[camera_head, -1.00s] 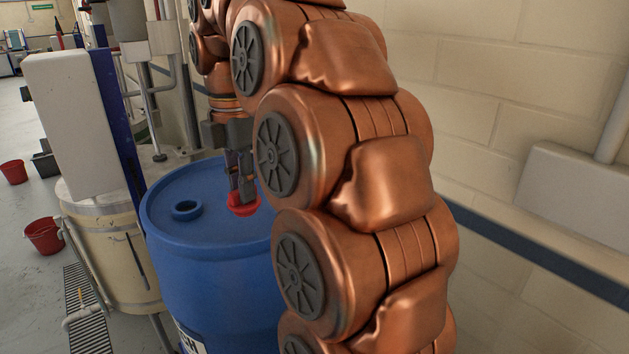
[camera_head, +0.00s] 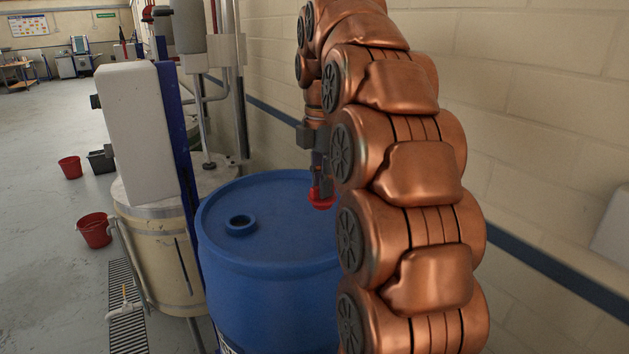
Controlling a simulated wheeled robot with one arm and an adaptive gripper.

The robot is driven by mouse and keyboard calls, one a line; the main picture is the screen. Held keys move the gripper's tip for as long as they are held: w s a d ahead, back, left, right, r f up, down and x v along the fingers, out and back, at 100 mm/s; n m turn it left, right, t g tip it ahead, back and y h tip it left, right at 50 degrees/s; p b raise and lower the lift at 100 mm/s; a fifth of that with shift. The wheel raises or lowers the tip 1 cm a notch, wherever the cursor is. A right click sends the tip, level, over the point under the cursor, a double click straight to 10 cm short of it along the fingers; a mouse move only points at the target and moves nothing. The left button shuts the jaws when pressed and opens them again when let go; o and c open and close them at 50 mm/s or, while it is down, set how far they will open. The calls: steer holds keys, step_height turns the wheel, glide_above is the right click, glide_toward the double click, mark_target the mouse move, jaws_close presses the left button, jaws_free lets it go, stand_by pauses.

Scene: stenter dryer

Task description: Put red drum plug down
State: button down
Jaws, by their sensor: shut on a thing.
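The red drum plug (camera_head: 321,199) is at the tip of my gripper (camera_head: 321,184), over the right part of the blue drum's top. My gripper points down and is shut on the plug. I cannot tell whether the plug touches the drum top. The blue drum (camera_head: 265,287) stands upright, with a raised ring-shaped bung opening (camera_head: 240,224) on the left of its lid. My arm hides the right side of the drum and part of the gripper.
A cream barrel (camera_head: 158,262) stands left of the drum, with a white panel (camera_head: 138,130) above it. Red buckets (camera_head: 95,230) and a dark bin (camera_head: 101,161) are on the floor at left. A floor grate (camera_head: 126,310) lies in front. A block wall (camera_head: 540,130) bounds the right.

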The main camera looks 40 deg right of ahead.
steer(key=w+d+p, duration=0.1)
steer(key=w, duration=0.1)
steer(key=w+d, duration=0.1)
steer(key=w, duration=0.1)
steer(key=w+d+p, duration=0.1)
steer(key=w, duration=0.2)
steer(key=shift+f+p, duration=0.3)
steer(key=shift+f, duration=0.05)
steer(key=shift+f+p, duration=0.7)
steer(key=shift+f, duration=1.05)
steer(key=shift+a+f, duration=0.1)
steer(key=c, duration=1.2)
jaws_free()
steer(key=shift+o, duration=0.2)
steer(key=shift+w+r+b, duration=0.1)
steer(key=shift+r+b, duration=0.4)
steer(key=shift+r, duration=0.7)
step_height(320, 180, up, 5)
steer(key=p, duration=0.3)
steer(key=shift+r+p, duration=0.2)
steer(key=shift+p, duration=0.1)
